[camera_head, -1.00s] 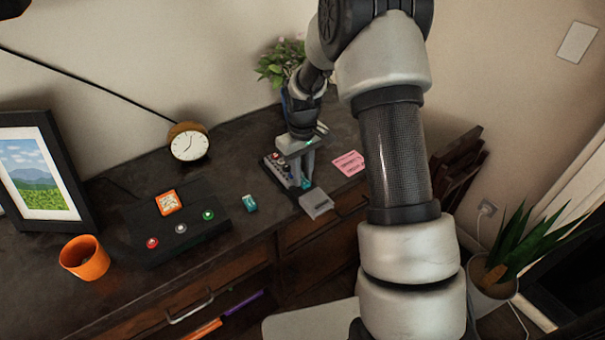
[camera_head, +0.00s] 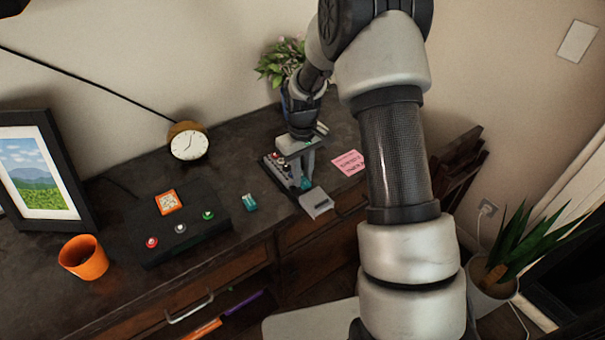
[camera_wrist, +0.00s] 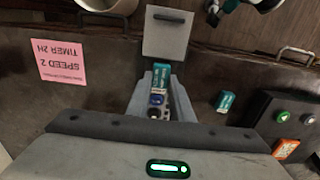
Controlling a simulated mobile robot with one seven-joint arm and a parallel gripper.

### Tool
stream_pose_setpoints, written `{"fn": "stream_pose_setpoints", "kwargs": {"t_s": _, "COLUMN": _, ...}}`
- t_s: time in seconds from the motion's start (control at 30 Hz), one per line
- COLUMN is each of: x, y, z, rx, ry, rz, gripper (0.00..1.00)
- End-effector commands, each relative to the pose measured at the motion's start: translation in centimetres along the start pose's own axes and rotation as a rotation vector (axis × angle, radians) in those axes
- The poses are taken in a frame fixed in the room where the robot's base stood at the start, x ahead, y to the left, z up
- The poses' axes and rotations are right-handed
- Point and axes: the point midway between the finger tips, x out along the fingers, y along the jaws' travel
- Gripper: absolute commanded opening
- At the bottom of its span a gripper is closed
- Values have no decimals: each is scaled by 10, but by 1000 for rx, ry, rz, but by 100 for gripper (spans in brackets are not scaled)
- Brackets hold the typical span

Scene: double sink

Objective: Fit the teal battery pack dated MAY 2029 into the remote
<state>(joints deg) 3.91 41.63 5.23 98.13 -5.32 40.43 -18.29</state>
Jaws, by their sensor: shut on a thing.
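The grey remote (camera_head: 272,165) lies on the dark desk near its front edge, with small buttons along its far part. A grey flap or plate (camera_head: 316,203) is at its near end; it also shows in the wrist view (camera_wrist: 166,32). My gripper (camera_head: 304,184) is over the remote, fingers down, shut on a teal battery pack (camera_wrist: 161,74). The pack is low, at the remote's near part; I cannot tell whether it is seated. Its date is not readable. A second teal pack (camera_head: 249,202) lies on the desk left of the remote, also in the wrist view (camera_wrist: 225,101).
A black box with buttons and an orange display (camera_head: 168,202) stands left of the loose pack. A pink note (camera_head: 348,163) lies right of the remote.

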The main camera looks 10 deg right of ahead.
Motion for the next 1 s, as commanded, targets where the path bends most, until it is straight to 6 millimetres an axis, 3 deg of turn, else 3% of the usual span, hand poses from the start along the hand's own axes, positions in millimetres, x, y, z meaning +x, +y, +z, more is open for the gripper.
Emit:
{"fn": "stream_pose_setpoints", "kwargs": {"t_s": 0.97, "x": 26, "y": 0, "z": 0, "rx": 0, "ry": 0, "rz": 0, "gripper": 0}}
{"fn": "stream_pose_setpoints", "kwargs": {"t_s": 1.0, "x": 24, "y": 0, "z": 0, "rx": 0, "ry": 1, "rz": 0, "gripper": 27}}
